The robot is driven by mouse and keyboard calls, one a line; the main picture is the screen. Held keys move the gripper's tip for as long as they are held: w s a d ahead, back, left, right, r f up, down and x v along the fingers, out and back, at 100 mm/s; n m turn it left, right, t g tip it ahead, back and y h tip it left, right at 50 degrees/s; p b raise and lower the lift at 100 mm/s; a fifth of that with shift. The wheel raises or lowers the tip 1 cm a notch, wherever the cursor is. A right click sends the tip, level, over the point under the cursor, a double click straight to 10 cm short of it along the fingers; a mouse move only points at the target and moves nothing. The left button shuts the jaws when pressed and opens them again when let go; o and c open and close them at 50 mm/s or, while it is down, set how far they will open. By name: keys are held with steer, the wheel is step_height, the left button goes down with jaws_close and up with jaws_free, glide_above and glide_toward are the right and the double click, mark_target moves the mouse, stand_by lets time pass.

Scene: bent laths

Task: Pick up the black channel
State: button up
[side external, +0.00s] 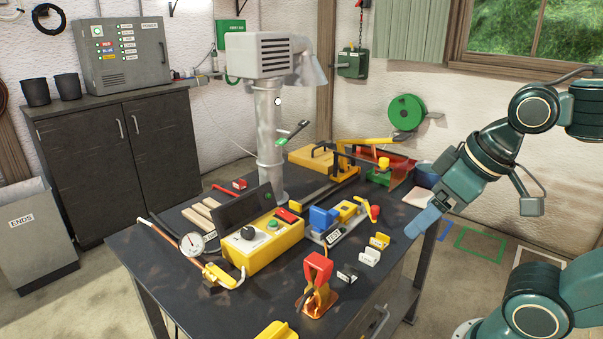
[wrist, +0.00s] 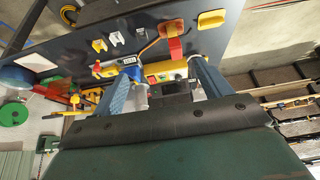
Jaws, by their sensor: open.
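The black channel (side external: 347,274) is a small dark piece on the dark table top near its front right edge, in front of the white channel (side external: 369,256) and the yellow channel (side external: 379,240). In the wrist view the black channel (wrist: 143,33) is near the top, right of the white channel (wrist: 116,38) and yellow channel (wrist: 98,45). My gripper (side external: 422,222) is up and to the right of the black channel, apart from it, by the table's right edge. In the wrist view my gripper (wrist: 160,82) has its blue fingers spread, with nothing held between them.
A red and orange clamp-like tool (side external: 317,285) stands left of the black channel. A yellow control box (side external: 262,247) and a blue device (side external: 323,219) stand behind it. A grey column (side external: 268,140) rises at the back. A yellow piece (side external: 278,332) lies at the front edge.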

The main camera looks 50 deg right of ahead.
steer(key=c, duration=0.3)
steer(key=shift+w, duration=0.15)
steer(key=w+d+f+g, duration=0.2)
steer(key=w+f, duration=0.2)
steer(key=w, duration=0.1)
steer(key=w+d+f+g, duration=0.1)
steer(key=w+d+f, duration=0.1)
steer(key=w+f, duration=0.3)
steer(key=w+d+f+g, duration=0.2)
steer(key=w+d+f, duration=0.1)
steer(key=w, duration=0.3)
steer(key=shift+w+f+m+g, duration=0.3)
steer(key=shift+w+f, duration=0.05)
steer(key=shift+f, duration=0.3)
steer(key=shift+f, duration=4.3)
